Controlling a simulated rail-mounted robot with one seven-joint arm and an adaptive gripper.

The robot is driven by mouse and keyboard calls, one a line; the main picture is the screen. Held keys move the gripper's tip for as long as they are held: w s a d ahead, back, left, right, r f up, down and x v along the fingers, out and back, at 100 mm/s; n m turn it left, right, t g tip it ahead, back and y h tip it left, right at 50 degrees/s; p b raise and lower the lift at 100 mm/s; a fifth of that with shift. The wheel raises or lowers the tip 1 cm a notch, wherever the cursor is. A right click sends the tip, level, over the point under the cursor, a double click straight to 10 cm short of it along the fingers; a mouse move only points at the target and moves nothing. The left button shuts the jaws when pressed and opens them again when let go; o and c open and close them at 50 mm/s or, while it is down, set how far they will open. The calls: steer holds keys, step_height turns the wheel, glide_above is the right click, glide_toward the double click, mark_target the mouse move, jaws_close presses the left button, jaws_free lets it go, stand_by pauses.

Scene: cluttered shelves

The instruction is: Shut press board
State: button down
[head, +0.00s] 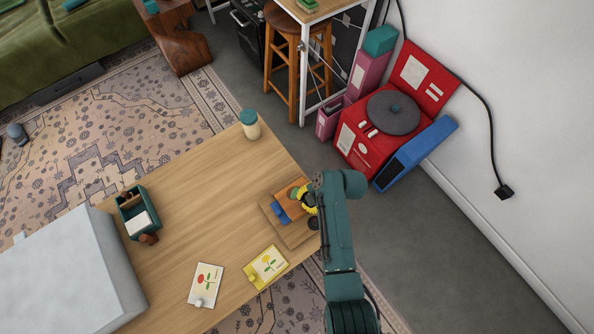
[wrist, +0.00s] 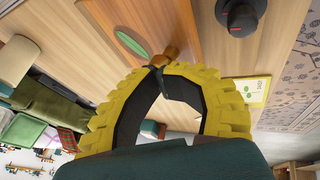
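The press board lies near the table's right edge in the head view. It has a light wooden base (head: 296,238) and an orange-brown upper board (head: 283,192) with a green oval, which also shows in the wrist view (wrist: 133,43). Something blue (head: 281,213) shows beside the upper board's lower-left edge. I cannot tell how far apart the boards are. My yellow-fingered gripper (head: 308,200) is at the board's right side. In the wrist view my gripper (wrist: 158,66) has its fingertips together, close by a small wooden knob (wrist: 171,53). Whether they touch it is unclear.
A dark round knob (wrist: 241,16) stands near the board. A yellow picture card (head: 267,266) and a white one (head: 205,284) lie nearby. A teal box (head: 150,203), a jar (head: 251,128) and a large grey block (head: 75,270) stand on the table. Its middle is clear.

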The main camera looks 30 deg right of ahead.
steer(key=shift+s+a+f, duration=0.4)
steer(key=shift+s+f, duration=0.1)
steer(key=shift+a+f, duration=0.1)
steer(key=shift+a, duration=0.1)
steer(key=shift+w+a, duration=0.1)
steer(key=shift+a, duration=0.1)
steer(key=shift+d, duration=0.35)
steer(key=shift+s+d+f+b, duration=0.3)
steer(key=shift+d+f+b, duration=0.1)
steer(key=shift+b, duration=0.1)
steer(key=shift+s+d+f+b, duration=0.35)
steer(key=shift+s+d+f, duration=0.15)
steer(key=shift+d, duration=0.05)
steer(key=shift+f, duration=0.15)
